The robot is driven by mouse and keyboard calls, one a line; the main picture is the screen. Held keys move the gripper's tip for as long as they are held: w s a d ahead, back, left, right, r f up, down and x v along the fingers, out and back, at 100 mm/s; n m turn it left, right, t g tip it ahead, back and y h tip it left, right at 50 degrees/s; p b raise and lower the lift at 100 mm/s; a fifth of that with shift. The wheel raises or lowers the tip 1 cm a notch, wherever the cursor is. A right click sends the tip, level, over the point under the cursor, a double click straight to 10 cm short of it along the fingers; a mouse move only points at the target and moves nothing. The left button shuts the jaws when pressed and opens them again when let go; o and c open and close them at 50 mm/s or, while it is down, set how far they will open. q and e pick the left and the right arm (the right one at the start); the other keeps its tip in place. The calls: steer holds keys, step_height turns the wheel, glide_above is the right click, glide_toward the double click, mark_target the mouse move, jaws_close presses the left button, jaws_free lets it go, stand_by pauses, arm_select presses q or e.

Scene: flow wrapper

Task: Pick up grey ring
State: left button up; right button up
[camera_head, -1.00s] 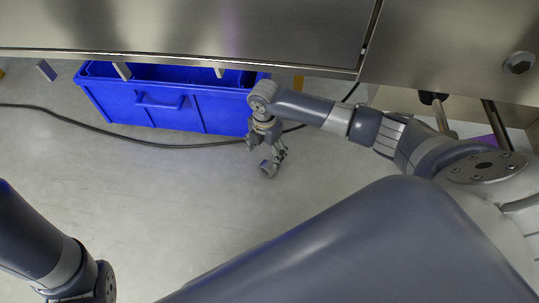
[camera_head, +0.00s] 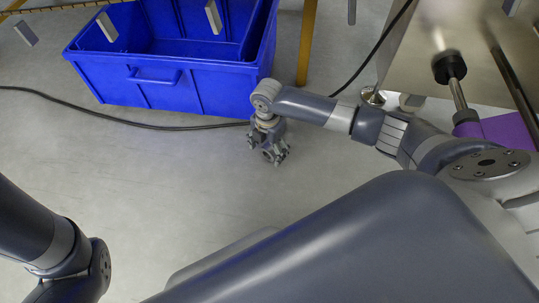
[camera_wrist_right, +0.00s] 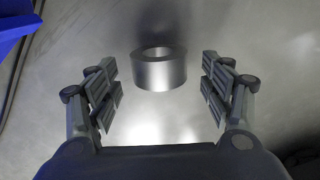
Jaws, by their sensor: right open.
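The grey ring (camera_wrist_right: 158,76) stands upright on the floor in the right wrist view, its round opening facing up. It sits between and beyond the two fingers of my right gripper (camera_wrist_right: 160,84), with clear gaps on both sides. My right gripper (camera_head: 268,155) is open and points down at the floor in front of the blue crate in the head view. There the ring is hard to tell apart from the gripper's fingers. Only part of my left arm shows at the left; its gripper is out of view.
A blue crate (camera_head: 152,92) stands behind my right gripper. A black cable (camera_head: 90,112) runs along the floor. A yellow post (camera_head: 307,45) and a steel machine (camera_head: 415,60) with a foot stand at the right.

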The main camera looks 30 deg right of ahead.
steer(key=shift+f+b, duration=0.4)
steer(key=shift+f, duration=0.55)
steer(key=shift+r, duration=0.1)
steer(key=shift+c, duration=0.3)
steer(key=c, duration=1.1)
steer(key=shift+r, duration=0.1)
